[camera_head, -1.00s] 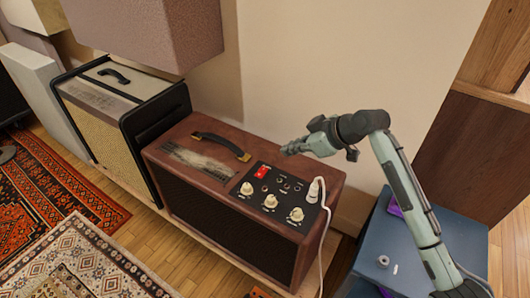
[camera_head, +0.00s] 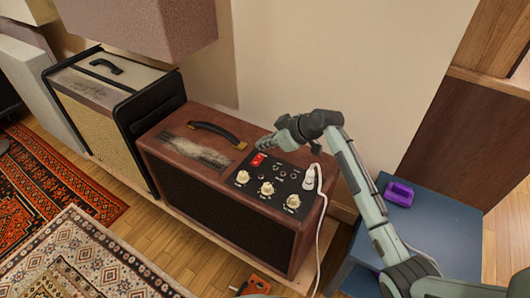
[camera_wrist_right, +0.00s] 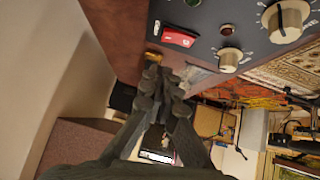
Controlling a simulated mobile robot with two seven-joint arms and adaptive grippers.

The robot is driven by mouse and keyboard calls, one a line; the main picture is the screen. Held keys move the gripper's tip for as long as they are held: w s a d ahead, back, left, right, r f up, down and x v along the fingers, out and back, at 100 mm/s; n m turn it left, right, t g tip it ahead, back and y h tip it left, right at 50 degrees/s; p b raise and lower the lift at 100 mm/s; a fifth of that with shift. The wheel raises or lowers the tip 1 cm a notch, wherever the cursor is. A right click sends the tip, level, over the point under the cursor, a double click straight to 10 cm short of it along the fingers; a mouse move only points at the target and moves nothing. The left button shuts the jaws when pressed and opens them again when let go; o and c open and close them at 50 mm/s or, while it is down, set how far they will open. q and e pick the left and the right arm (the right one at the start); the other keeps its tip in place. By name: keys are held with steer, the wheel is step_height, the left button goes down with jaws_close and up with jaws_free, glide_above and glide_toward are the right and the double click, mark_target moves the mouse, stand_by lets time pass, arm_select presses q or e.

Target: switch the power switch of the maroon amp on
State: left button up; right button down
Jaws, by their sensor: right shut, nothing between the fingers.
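The maroon amp (camera_head: 222,225) stands on a low wooden board, with a black control panel (camera_head: 287,184) on top. Its red power switch (camera_head: 258,159) is at the panel's left rear corner. The switch also shows in the wrist view (camera_wrist_right: 180,38), with a white mark on it; I cannot tell its position. My right gripper (camera_head: 266,144) hovers just behind the switch, above the amp's rear top. In the wrist view my right gripper's fingers (camera_wrist_right: 165,78) are together and empty, just below the switch and apart from it. My left gripper is out of view.
Cream knobs (camera_head: 266,188) and a plugged-in white cable (camera_head: 309,177) are on the panel. The amp's black handle (camera_head: 216,133) lies left of the switch. A cream amp (camera_head: 115,105) stands to the left. A blue cabinet (camera_head: 432,220) with a purple object (camera_head: 399,194) is on the right.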

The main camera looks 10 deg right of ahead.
mark_target(255, 158)
step_height(255, 158, down, 3)
steer(key=shift+w+d+r, duration=0.1)
steer(key=shift+r, duration=0.05)
steer(key=shift+w+f, duration=0.1)
steer(key=shift+f, duration=0.55)
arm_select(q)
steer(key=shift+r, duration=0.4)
arm_select(e)
steer(key=shift+d, duration=0.1)
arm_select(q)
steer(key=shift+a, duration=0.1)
arm_select(e)
steer(key=shift+f, duration=0.3)
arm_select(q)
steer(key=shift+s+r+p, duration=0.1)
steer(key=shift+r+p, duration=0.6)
arm_select(e)
steer(key=shift+s+a+r, duration=0.25)
steer(key=shift+s+a, duration=0.25)
steer(key=v, duration=1.2)
